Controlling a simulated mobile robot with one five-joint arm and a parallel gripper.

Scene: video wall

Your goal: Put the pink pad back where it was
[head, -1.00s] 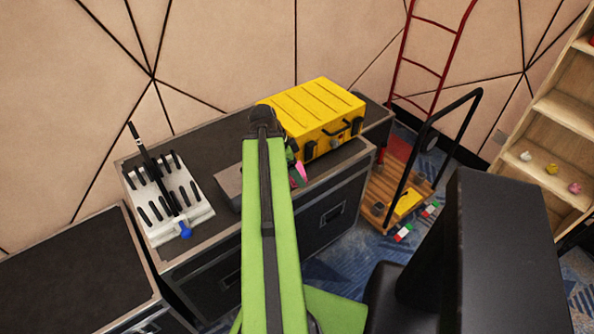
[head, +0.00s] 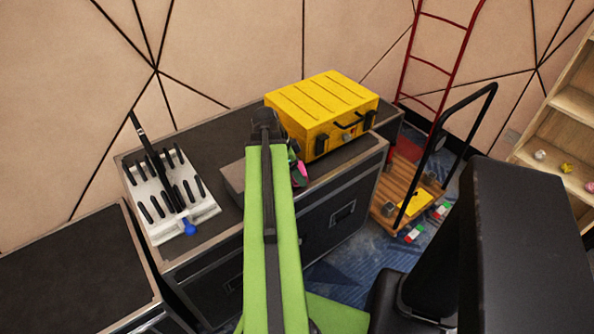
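A small patch of pink, likely the pink pad (head: 301,172), shows just right of the end of my green arm, low in front of the yellow case. Most of it is hidden by the arm. My gripper (head: 293,160) is mostly hidden behind the arm's dark wrist, with only small dark and reddish parts showing beside the pink. I cannot tell whether its fingers are open or shut, or whether they touch the pink piece.
A yellow case (head: 322,112) stands on the black flight case (head: 212,140). A white slotted rack (head: 158,222) with black pieces and a blue-ended tool stands left. A grey block (head: 232,178) is partly behind my arm. A wooden cart (head: 388,207) and red ladder (head: 437,62) are right.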

